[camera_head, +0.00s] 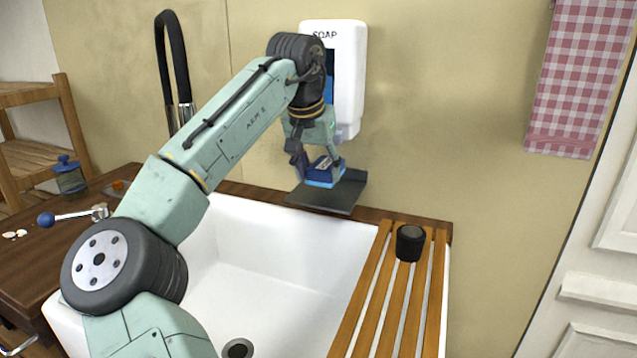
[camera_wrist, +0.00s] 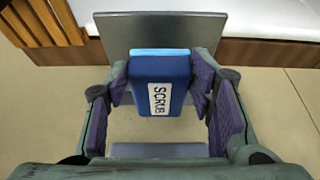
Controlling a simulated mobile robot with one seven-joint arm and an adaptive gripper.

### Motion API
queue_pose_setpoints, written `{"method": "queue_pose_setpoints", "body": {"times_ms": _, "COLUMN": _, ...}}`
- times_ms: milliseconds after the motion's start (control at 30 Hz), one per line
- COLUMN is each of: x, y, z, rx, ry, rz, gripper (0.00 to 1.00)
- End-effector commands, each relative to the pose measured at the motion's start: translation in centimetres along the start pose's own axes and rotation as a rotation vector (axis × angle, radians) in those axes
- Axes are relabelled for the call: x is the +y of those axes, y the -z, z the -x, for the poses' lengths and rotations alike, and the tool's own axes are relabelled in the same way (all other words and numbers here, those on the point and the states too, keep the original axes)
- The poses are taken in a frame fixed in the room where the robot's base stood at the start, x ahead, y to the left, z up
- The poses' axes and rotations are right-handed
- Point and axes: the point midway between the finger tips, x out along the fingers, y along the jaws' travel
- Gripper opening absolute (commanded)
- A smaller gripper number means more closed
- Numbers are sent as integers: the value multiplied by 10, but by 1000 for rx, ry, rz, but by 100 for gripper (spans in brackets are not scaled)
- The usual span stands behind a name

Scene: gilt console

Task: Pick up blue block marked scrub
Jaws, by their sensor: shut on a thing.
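The blue block marked SCRUB (camera_wrist: 145,84) is dark blue with a white label and a light blue layer along one side. My gripper (camera_wrist: 160,92) is shut on it, with a purple pad at each side of the block. In the head view the block (camera_head: 322,172) is at my gripper (camera_head: 318,166), over or on a small dark shelf (camera_head: 340,197) at the wall. I cannot tell whether the block touches the shelf. The shelf also shows behind the block in the wrist view (camera_wrist: 222,42).
A white soap dispenser (camera_head: 348,75) hangs on the wall just behind my gripper. Below is a white sink (camera_head: 285,262) with a slatted wooden rack (camera_head: 388,295) and a black cup-like object (camera_head: 410,243) on it. A black faucet (camera_head: 180,60) stands at the left.

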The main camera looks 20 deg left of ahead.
Motion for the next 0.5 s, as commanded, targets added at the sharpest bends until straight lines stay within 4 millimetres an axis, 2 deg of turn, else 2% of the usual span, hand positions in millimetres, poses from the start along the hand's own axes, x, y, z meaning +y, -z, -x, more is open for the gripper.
{"method": "queue_pose_setpoints", "body": {"times_ms": 167, "x": 25, "y": -24, "z": 6, "rx": 1, "ry": -2, "rz": -5, "gripper": 22}}
{"method": "queue_pose_setpoints", "body": {"times_ms": 500, "x": 84, "y": -78, "z": 39, "rx": 1, "ry": -1, "rz": -7, "gripper": 22}}
